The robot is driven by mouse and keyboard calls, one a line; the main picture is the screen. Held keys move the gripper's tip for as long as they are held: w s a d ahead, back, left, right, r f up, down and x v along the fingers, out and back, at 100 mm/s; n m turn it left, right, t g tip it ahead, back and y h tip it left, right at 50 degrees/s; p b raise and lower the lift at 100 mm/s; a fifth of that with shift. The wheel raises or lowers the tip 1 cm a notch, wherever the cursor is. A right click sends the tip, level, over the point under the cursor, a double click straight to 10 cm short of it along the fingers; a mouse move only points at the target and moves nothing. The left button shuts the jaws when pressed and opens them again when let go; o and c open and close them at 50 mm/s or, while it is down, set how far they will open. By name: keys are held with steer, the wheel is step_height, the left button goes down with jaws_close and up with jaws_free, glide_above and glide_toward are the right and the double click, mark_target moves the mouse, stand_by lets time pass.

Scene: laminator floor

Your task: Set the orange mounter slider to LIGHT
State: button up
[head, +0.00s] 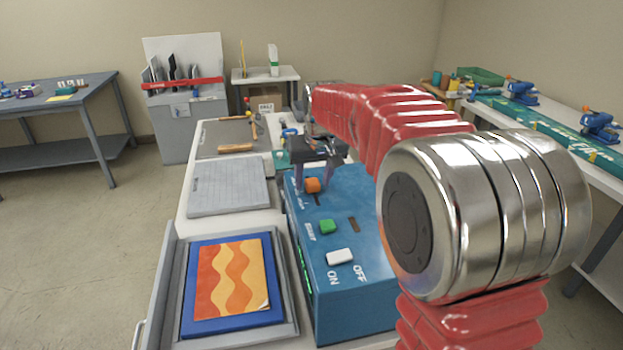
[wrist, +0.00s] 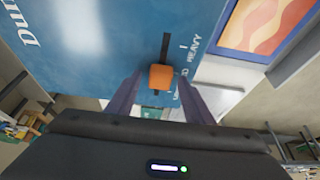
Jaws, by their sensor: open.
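The blue mounter (head: 345,270) stands on the table in the head view. Its orange slider knob (head: 313,185) sits in a dark slot near the far end of the top panel. In the wrist view the orange knob (wrist: 160,77) lies between the tips of my open gripper (wrist: 160,80), with a gap seen on each side. The slot runs upward from the knob, and HEAVY is printed beside that stretch. A label beside the knob is partly hidden by a finger; I cannot read LIGHT. In the head view my gripper (head: 313,178) reaches down at the knob.
A green button (head: 327,227) and a white OFF/ON switch (head: 340,256) are on the same panel. A tray with an orange wavy picture (head: 232,278) and a grey slab (head: 228,187) lie left of the mounter. My red arm covers the right side.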

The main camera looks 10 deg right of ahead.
jaws_close()
stand_by(0.5)
